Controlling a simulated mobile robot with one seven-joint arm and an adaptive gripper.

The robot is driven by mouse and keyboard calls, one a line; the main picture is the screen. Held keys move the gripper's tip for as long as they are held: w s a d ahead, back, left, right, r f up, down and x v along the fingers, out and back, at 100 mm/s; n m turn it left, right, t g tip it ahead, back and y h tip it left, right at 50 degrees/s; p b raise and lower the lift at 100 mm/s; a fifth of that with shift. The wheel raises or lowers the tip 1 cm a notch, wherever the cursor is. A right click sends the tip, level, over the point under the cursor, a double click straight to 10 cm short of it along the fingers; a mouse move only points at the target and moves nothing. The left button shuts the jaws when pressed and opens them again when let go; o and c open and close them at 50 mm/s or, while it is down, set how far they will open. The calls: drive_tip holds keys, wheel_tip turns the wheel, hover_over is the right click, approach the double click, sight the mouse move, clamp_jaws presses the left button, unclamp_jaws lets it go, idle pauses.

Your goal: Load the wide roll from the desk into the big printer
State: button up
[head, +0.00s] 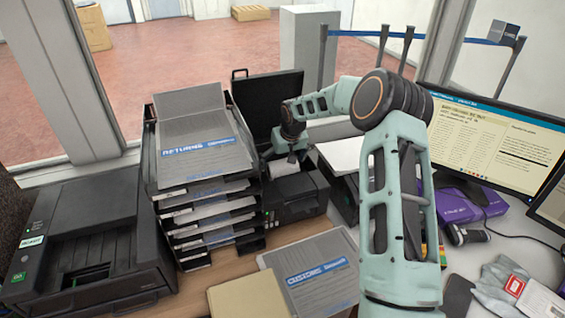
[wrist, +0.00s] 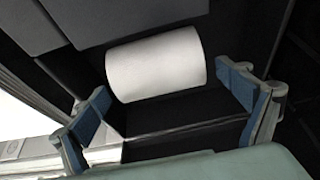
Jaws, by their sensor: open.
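My gripper (wrist: 162,84) is open, with blue-padded fingers spread beyond the roll's two ends. Gaps show between the pads and the roll, so I see no contact.
A tall black tray stack (head: 205,190) with returns papers stands just left of the printer. Another black printer (head: 85,240) is at far left. A customs folder (head: 312,272) and a tan folder (head: 248,297) lie in front. Monitors (head: 490,140) and purple boxes (head: 460,205) are right.

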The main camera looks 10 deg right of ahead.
drive_tip(key=v, duration=1.2)
drive_tip(key=shift+w, duration=0.1)
